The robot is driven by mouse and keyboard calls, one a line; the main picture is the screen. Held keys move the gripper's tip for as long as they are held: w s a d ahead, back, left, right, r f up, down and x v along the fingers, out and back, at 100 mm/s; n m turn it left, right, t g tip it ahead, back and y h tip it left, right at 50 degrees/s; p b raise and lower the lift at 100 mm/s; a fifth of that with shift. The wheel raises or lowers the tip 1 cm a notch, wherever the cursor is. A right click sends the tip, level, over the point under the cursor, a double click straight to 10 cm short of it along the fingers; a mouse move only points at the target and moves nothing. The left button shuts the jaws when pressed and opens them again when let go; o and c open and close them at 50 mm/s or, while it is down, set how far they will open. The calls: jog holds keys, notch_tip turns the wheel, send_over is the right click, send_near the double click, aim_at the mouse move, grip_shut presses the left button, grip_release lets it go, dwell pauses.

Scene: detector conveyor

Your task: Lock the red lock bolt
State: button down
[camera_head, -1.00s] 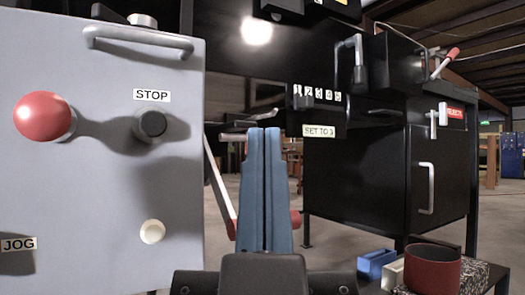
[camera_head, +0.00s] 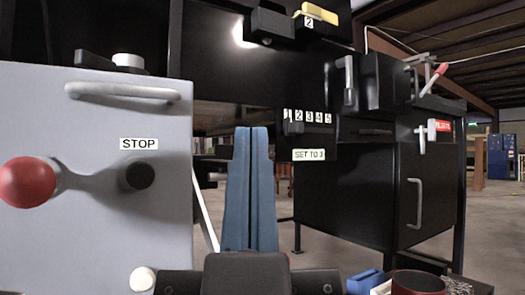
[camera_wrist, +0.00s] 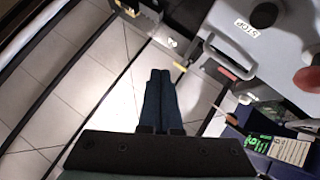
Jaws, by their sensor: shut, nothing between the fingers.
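My gripper (camera_head: 251,130) is shut and empty, its two blue fingers together and upright in front of the dark machine. In the wrist view its fingers (camera_wrist: 161,74) point over the tiled floor, apart from other things. A lever with a red handle (camera_head: 440,70) sticks up at the upper right in the head view. A small bolt-like handle (camera_head: 427,131) sits beside a red label on the black cabinet. In the wrist view a red-ended piece (camera_wrist: 227,73) shows at the grey box's lower edge. I cannot tell which of these is the red lock bolt.
The black cabinet (camera_head: 350,195) stands right of my gripper. A blue tray (camera_head: 365,281) and red cup (camera_head: 417,283) are low right.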

notch_tip(320, 180, up, 20)
jog(key=p, duration=1.8)
jog(key=w+r+g+y+p, duration=0.3)
jog(key=w+p, duration=0.4)
jog(key=p, duration=0.3)
jog(key=w+d+f+m+g+y+p, duration=0.25)
jog(key=w+f+m+g+p, duration=0.35)
jog(key=f+p, duration=0.5)
jog(key=s+d+f+m+h+p, duration=0.1)
jog(key=s+d+f+m+p, duration=0.1)
jog(key=f, duration=0.6)
jog(key=s+d+f+m+h+p, duration=0.1)
jog(key=s+d+f+m+p, duration=0.2)
jog(key=f+m+p, duration=0.3)
jog(key=shift+s+d+f+m+g+p, duration=0.15)
jog(key=shift+d+f+m+g+p, duration=0.2)
jog(key=shift+d+f+m, duration=0.65)
jog(key=shift+a+r, duration=0.15)
jog(key=shift+a, duration=0.05)
